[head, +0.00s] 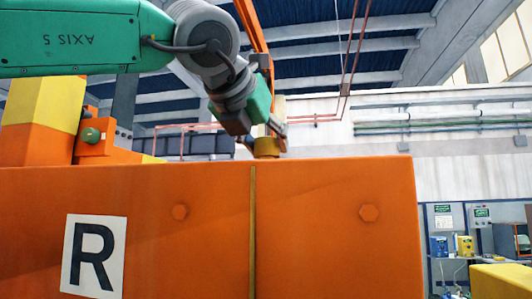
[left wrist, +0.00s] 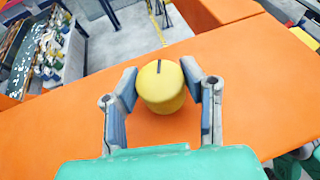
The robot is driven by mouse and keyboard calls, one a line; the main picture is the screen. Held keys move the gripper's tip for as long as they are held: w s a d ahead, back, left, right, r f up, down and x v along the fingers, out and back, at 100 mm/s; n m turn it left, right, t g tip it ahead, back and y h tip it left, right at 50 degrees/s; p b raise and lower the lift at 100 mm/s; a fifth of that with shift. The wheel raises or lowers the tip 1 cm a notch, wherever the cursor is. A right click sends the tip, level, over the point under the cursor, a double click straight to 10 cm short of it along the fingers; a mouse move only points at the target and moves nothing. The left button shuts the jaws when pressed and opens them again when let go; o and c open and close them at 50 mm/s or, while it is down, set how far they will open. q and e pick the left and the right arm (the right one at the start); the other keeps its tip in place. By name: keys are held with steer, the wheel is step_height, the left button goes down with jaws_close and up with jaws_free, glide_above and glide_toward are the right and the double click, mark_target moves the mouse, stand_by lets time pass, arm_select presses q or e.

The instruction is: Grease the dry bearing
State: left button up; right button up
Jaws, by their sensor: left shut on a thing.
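My left gripper (head: 264,136) reaches down from the upper left to the top edge of a large orange beam (head: 330,190). It is shut on a yellow round cap (head: 267,148) there. In the left wrist view the yellow cap (left wrist: 160,90) stands between the two fingers, with a short dark line on its top. A thin yellow line (head: 252,225) runs down the beam's face below the cap. No part is clearly recognizable as the dry bearing. My right gripper is in neither view.
A green round part (head: 90,136) sits in an orange bracket at left. A cabinet (head: 460,240) with small blue and yellow boxes stands at far right.

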arm_select(q)
steer(key=shift+r+n+t+y, duration=0.15)
steer(key=shift+n+t+y, duration=0.25)
steer(key=shift+n+y, duration=0.9)
steer(key=shift+w, duration=0.1)
steer(key=o, duration=1)
steer(key=shift+o, duration=0.9)
steer(key=shift+w, duration=0.2)
steer(key=shift+d, duration=0.1)
steer(key=v, duration=1.1)
steer(key=shift+s, duration=0.4)
steer(key=shift+d, duration=0.1)
